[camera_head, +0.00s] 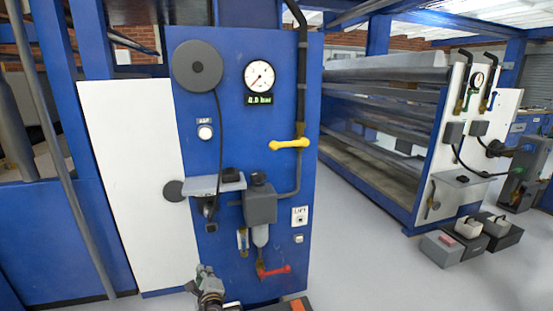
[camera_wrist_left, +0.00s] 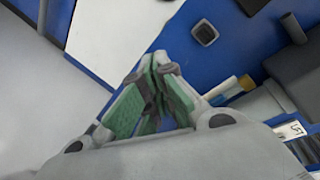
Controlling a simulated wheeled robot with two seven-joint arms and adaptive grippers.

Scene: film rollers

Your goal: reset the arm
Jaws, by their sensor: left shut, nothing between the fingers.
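My left gripper (camera_head: 207,275) is low in the head view, in front of the bottom of the blue machine panel (camera_head: 272,120). In the left wrist view the gripper (camera_wrist_left: 152,75) shows its green-padded fingers drawn together at the tips, with nothing between them. It appears apart from the panel, whose blue face and white side board (camera_wrist_left: 120,35) lie beyond it. My right gripper does not show.
The panel carries a pressure gauge (camera_head: 260,77), a yellow lever (camera_head: 289,144), a small shelf (camera_head: 215,185), a grey regulator (camera_head: 260,204) and a red lever (camera_head: 275,271). A roller rack (camera_head: 385,120) and several boxes (camera_head: 441,248) stand at right. Grey floor (camera_head: 365,265) between them is clear.

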